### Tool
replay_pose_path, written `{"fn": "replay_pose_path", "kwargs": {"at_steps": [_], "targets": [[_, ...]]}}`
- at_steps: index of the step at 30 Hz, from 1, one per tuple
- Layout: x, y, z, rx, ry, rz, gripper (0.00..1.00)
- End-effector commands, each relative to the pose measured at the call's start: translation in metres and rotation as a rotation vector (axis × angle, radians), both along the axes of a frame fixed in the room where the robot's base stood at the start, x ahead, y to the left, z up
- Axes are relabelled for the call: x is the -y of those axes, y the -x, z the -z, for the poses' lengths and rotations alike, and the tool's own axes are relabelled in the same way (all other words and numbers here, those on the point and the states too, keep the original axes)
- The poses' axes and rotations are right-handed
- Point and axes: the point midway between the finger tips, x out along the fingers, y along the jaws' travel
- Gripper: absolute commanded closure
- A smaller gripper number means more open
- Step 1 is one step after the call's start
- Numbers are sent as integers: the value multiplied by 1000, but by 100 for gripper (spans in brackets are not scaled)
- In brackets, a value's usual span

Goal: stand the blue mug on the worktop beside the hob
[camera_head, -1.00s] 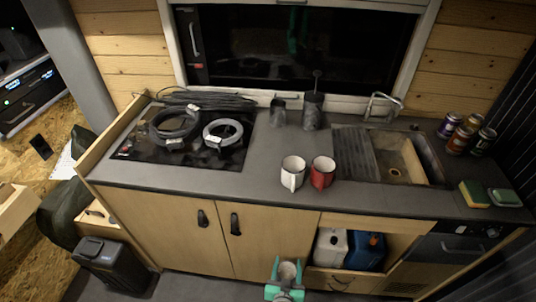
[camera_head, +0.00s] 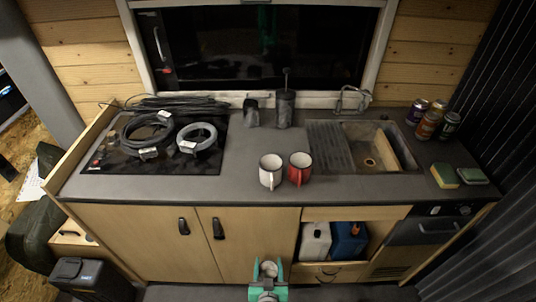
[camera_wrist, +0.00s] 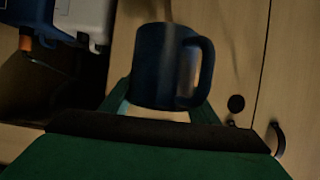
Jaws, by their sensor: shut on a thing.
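The blue mug (camera_wrist: 165,65) is between the fingers of my gripper (camera_wrist: 165,112) in the wrist view, its handle to the right. In the head view my gripper (camera_head: 268,272) is low at the bottom, in front of the cabinet and below worktop height. It is shut on the mug, whose pale inside (camera_head: 268,268) shows there from above. The grey worktop (camera_head: 240,160) runs across the picture. The black hob (camera_head: 200,165) is at its left, with coiled cables lying on it.
A white mug (camera_head: 270,172) and a red mug (camera_head: 299,168) stand near the front edge, right of the hob. Dark containers (camera_head: 285,108) stand behind. The sink (camera_head: 380,150), cans (camera_head: 430,122) and sponges (camera_head: 445,176) are at right. Bare worktop lies between hob and mugs.

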Motion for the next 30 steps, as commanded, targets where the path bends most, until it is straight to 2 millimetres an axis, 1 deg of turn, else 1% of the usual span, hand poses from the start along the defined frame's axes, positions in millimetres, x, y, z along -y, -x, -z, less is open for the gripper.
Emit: {"fn": "replay_pose_path", "kwargs": {"at_steps": [9,14,20,23,26,29,30], "targets": [[-2,-4,-6,15,-2,-4,78],[0,-5,-29,15,-1,18,78],[0,-8,-62,16,0,45,78],[1,-10,-85,18,-1,62,78],[1,-12,-115,20,0,86,78],[2,-15,-154,22,-1,117,78],[2,-16,-173,23,-1,131,78]]}}
